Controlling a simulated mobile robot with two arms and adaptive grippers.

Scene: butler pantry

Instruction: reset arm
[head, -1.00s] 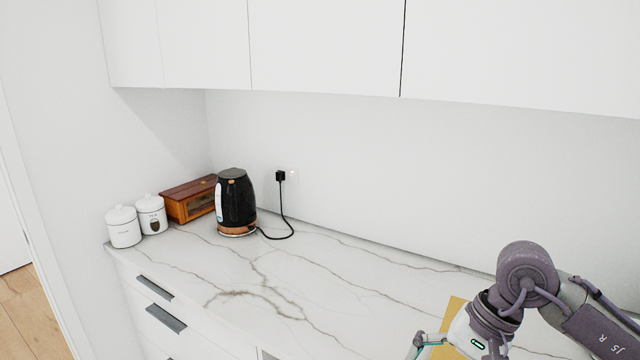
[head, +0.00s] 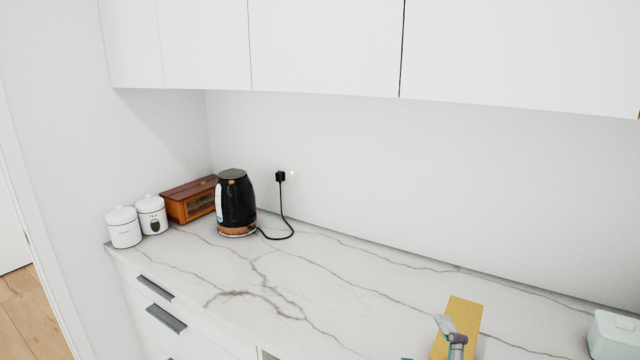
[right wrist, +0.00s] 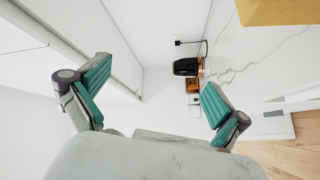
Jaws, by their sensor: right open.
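My right gripper (right wrist: 152,100) fills the lower part of the right wrist view. Its two green-padded fingers are wide apart with nothing between them. In the head view only a small part of this gripper (head: 449,334) shows at the bottom edge, in front of a yellow board. The rest of the right arm is outside the head view. My left gripper is not in view.
The marble counter (head: 330,275) is mostly clear. A black kettle (head: 236,203), a wooden box (head: 188,199) and white canisters (head: 124,228) stand at its left end. The yellow board (head: 462,317) and a white container (head: 613,335) are at right. Cabinets (head: 325,45) hang above.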

